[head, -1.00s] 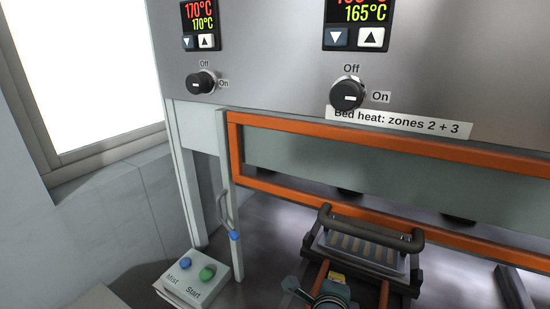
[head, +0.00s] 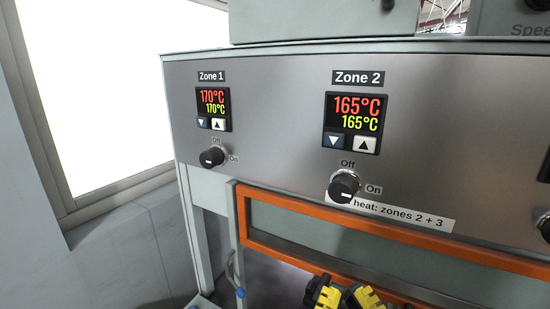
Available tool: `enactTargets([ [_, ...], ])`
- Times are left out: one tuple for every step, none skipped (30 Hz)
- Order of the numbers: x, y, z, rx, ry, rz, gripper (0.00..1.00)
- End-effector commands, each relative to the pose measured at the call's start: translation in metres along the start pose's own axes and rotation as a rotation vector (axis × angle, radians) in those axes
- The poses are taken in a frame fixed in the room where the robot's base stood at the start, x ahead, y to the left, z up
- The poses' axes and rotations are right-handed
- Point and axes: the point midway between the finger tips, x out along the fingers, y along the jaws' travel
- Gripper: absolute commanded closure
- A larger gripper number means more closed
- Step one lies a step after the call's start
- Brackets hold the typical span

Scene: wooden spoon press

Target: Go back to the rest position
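My gripper (head: 343,292) shows at the bottom edge of the head view, right of the middle, with yellow and black fingers. Its two fingers stand a little apart and nothing shows between them. It is in front of the orange-framed window of the press, and the rest of my arm is below the picture. The press (head: 280,95) has a grey metal panel with lit displays reading 170°C for Zone 1 and 165°C for Zone 2.
The Zone 1 knob (head: 212,157) and Zone 2 knob (head: 344,186) stick out of the panel. The orange frame (head: 290,251) runs along the front below them. A bright window (head: 95,90) is at the left. A blue-tipped handle (head: 240,292) hangs at lower left.

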Motion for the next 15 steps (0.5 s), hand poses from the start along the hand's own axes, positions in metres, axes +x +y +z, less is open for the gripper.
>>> enactTargets([
  [0.017, 0.000, -0.044, 0.001, 0.000, 0.001, 1.00],
  [0.022, 0.000, -0.057, 0.001, 0.000, 0.001, 1.00],
  [0.028, 0.000, -0.074, 0.002, 0.000, 0.001, 1.00],
  [0.033, 0.000, -0.086, 0.003, 0.000, 0.001, 1.00],
  [0.038, 0.000, -0.099, 0.003, -0.001, 0.001, 1.00],
  [0.044, 0.000, -0.116, 0.004, -0.001, 0.001, 1.00],
  [0.049, 0.000, -0.128, 0.004, -0.001, 0.001, 1.00],
  [0.054, 0.000, -0.141, 0.005, -0.001, 0.001, 1.00],
  [0.060, 0.000, -0.157, 0.005, -0.001, 0.001, 1.00],
  [0.065, 0.000, -0.170, 0.006, -0.001, 0.001, 1.00],
  [0.069, 0.000, -0.182, 0.006, -0.001, 0.001, 1.00],
  [0.075, 0.000, -0.198, 0.007, -0.001, 0.002, 1.00],
  [0.080, 0.001, -0.209, 0.007, -0.001, 0.002, 1.00],
  [0.083, 0.001, -0.219, 0.008, -0.001, 0.002, 1.00],
  [0.088, 0.001, -0.230, 0.008, -0.002, 0.002, 1.00],
])
